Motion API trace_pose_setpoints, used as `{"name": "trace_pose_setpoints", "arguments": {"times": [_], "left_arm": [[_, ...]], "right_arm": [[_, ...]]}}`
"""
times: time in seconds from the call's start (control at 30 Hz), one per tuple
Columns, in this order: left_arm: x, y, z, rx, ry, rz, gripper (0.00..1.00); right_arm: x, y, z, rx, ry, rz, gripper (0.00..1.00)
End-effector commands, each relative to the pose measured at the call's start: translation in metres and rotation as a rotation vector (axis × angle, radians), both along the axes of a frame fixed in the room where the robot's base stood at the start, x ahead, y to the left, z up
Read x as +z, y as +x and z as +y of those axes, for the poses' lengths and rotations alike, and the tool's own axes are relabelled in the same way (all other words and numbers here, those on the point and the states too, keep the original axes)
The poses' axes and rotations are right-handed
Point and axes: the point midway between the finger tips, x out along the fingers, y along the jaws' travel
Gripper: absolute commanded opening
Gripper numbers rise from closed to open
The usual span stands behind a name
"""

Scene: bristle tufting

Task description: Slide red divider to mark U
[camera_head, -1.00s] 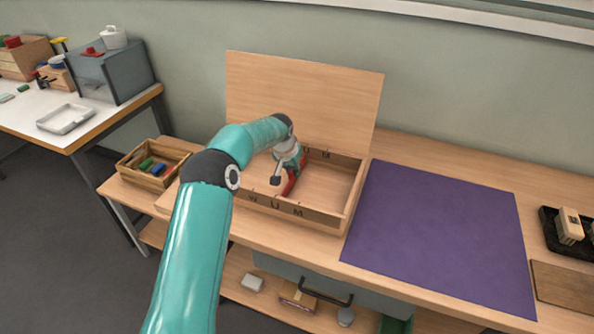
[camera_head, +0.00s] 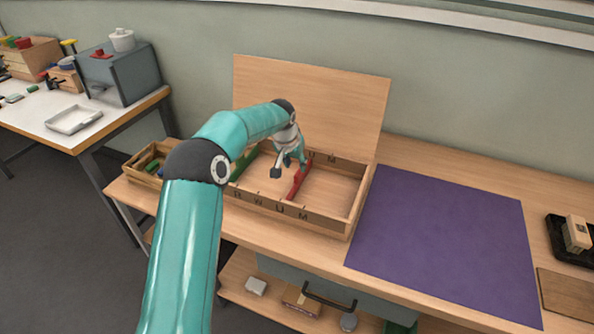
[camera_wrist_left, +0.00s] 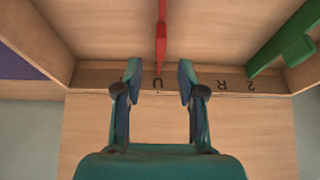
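The red divider (camera_head: 299,183) stands upright across the wooden box (camera_head: 345,226). In the head view its near end is close to the mark U (camera_head: 280,209) on the front wall. In the left wrist view the red divider (camera_wrist_left: 161,38) lines up with a letter U (camera_wrist_left: 157,83) on a wall. My left gripper (camera_head: 287,166) is above the red divider in the box. In the wrist view the left gripper (camera_wrist_left: 158,75) is open, one finger on each side of the divider's end, with gaps. My right gripper is not in view.
A green divider (camera_head: 243,164) stands left of the red one, partly behind my arm. The box's lid (camera_head: 312,105) is raised at the back. A small crate (camera_head: 140,166) sits at the left. A purple mat (camera_head: 440,240) lies clear at the right.

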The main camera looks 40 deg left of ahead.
Motion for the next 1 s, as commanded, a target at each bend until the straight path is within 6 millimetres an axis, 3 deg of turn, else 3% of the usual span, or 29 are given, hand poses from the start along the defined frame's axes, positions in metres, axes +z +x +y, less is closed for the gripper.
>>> {"name": "trace_pose_setpoints", "arguments": {"times": [0.1, 0.3, 1.0], "left_arm": [[0.023, -0.008, -0.003, -0.001, 0.0, -0.002, 0.4], [0.044, -0.017, -0.005, 0.0, -0.001, -0.001, 0.4], [0.048, -0.019, -0.005, 0.0, -0.001, 0.0, 0.4]], "right_arm": [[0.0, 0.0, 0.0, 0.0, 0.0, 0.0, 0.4], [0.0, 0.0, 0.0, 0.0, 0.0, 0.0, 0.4], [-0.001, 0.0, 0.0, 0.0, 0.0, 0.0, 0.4]]}}
